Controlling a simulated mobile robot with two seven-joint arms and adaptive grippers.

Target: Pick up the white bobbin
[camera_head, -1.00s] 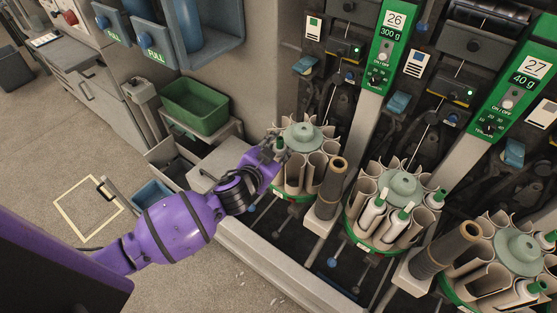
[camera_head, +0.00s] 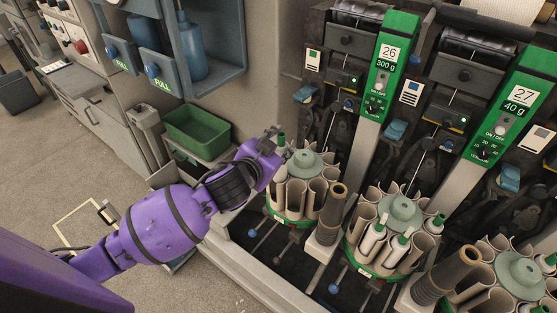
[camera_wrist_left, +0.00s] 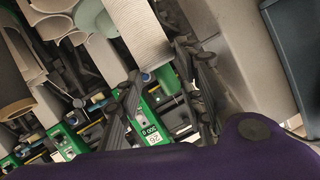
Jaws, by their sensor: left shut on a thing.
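In the wrist view, a white bobbin (camera_wrist_left: 138,30) with a ribbed body and a green end lies between the two dark fingers of my left gripper (camera_wrist_left: 158,66). The gripper is shut on it. In the head view, my left gripper (camera_head: 276,142) is just above the back left rim of the leftmost round magazine (camera_head: 289,215). My right gripper is not in view.
More white bobbins with green tips stand in the middle magazine (camera_head: 372,238). A brown tube (camera_head: 332,208) rises close to the right of the leftmost magazine. Winder panels 26 (camera_head: 386,72) and 27 (camera_head: 520,105) stand behind. A green bin (camera_head: 197,130) is at left.

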